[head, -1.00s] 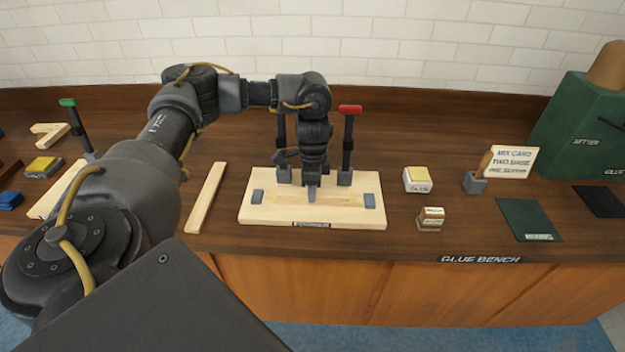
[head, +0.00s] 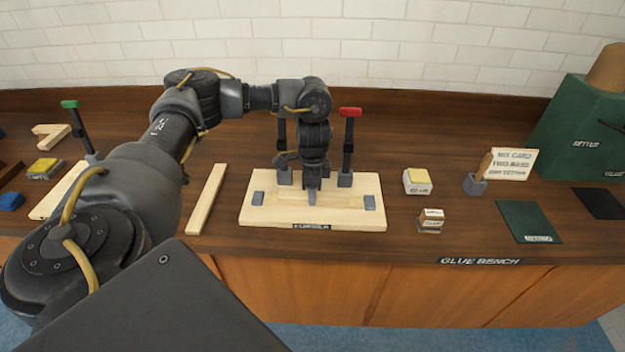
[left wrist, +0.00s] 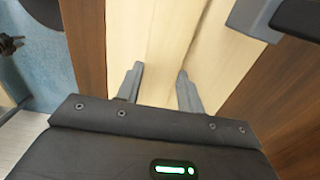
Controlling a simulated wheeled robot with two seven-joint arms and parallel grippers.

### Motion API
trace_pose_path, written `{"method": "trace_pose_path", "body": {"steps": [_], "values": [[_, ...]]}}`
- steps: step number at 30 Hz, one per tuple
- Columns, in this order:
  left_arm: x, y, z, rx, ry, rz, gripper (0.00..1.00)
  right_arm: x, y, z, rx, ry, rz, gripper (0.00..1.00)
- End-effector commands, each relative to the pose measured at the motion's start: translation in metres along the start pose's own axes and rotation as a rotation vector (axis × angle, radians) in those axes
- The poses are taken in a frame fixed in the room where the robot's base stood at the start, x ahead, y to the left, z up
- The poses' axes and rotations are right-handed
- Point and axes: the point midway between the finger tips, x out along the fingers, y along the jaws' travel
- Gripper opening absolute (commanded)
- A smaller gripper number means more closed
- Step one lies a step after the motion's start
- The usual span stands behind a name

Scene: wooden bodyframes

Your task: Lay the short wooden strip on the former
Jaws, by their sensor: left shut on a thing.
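The former (head: 255,213) is a pale wooden board on the bench with a grey block near each end. My left gripper (head: 312,197) points down over its middle, between the blocks. The gripper is shut on the short wooden strip (left wrist: 168,40), which shows between its fingers in the left wrist view. In the head view the strip is pale against the board and partly hidden by the gripper. It lies lengthwise between the grey blocks, at or very near the board; I cannot tell if it touches. My right gripper is not in view.
A red-handled clamp (head: 348,145) stands at the former's back edge, close to my gripper. A long wooden strip (head: 207,198) lies to the left. A yellow-topped block (head: 418,181) and a smaller block (head: 431,220) sit to the right. A green-handled clamp (head: 78,130) stands far left.

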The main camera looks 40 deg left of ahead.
Motion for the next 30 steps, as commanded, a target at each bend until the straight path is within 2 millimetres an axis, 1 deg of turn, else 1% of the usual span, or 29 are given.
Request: {"method": "trace_pose_path", "body": {"steps": [4, 5, 10, 17, 20, 23, 30], "values": [[0.0, 0.0, 0.0, 0.0, 0.001, -0.001, 0.14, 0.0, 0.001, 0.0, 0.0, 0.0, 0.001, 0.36], [0.0, 0.0, 0.0, 0.0, 0.001, -0.001, 0.4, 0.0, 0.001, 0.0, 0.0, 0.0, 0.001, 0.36], [0.0, 0.0, 0.0, 0.0, 0.0, -0.001, 0.62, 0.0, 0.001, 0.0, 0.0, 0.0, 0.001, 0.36], [0.0, 0.0, 0.0, 0.0, 0.0, 0.0, 0.63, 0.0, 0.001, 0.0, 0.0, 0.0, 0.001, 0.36], [-0.004, -0.001, -0.001, 0.0, 0.001, -0.002, 0.63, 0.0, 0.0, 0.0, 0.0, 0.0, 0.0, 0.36], [-0.015, -0.001, -0.001, 0.001, 0.003, -0.004, 0.63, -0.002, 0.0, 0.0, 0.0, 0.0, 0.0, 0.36], [-0.061, -0.001, -0.001, 0.001, 0.002, -0.006, 0.63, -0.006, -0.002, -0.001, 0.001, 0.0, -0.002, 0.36]]}}
